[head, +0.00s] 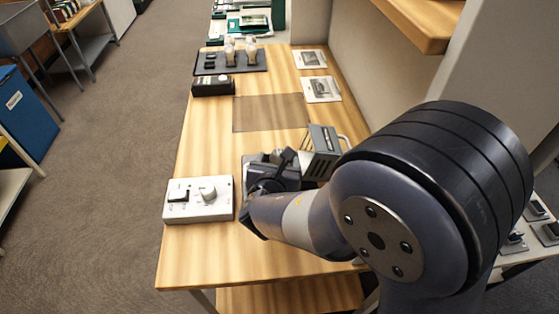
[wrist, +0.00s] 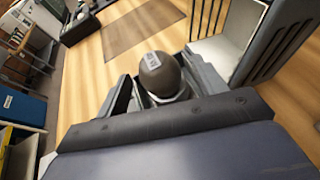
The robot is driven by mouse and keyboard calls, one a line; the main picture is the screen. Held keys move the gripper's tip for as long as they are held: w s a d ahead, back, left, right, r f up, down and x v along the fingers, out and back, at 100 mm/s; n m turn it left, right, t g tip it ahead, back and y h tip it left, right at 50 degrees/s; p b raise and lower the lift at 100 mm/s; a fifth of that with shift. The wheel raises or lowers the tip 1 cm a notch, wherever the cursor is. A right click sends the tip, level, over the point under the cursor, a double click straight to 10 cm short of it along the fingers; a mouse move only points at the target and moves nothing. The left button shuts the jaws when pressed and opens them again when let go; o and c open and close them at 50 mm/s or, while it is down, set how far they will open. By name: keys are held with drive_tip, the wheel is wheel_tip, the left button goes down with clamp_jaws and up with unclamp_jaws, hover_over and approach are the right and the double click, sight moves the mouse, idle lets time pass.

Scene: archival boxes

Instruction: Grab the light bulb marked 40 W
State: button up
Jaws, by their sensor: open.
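In the wrist view a brownish, round light bulb (wrist: 163,74) with a small pale label stands between the fingers of my gripper (wrist: 162,92); the label's print is too small to read. My gripper is open, with a finger on either side of the bulb; contact cannot be told. The bulb's base is mostly hidden. In the head view my gripper (head: 275,172) is low over the wooden table beside a grey slatted device (head: 321,140), and hides that bulb. Two pale bulbs, one (head: 230,52) left and one (head: 251,50) right, stand on a dark tray (head: 240,68) farther back.
A white box with a switch and knob (head: 198,203) sits left of my gripper. A black box (head: 212,86) and two picture cards (head: 310,59) (head: 322,89) lie farther back. A brown mat (head: 270,113) is bare. A wall borders the table's right side.

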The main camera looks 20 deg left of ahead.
drive_tip(key=shift+x, duration=1)
drive_tip(key=c, duration=1.1)
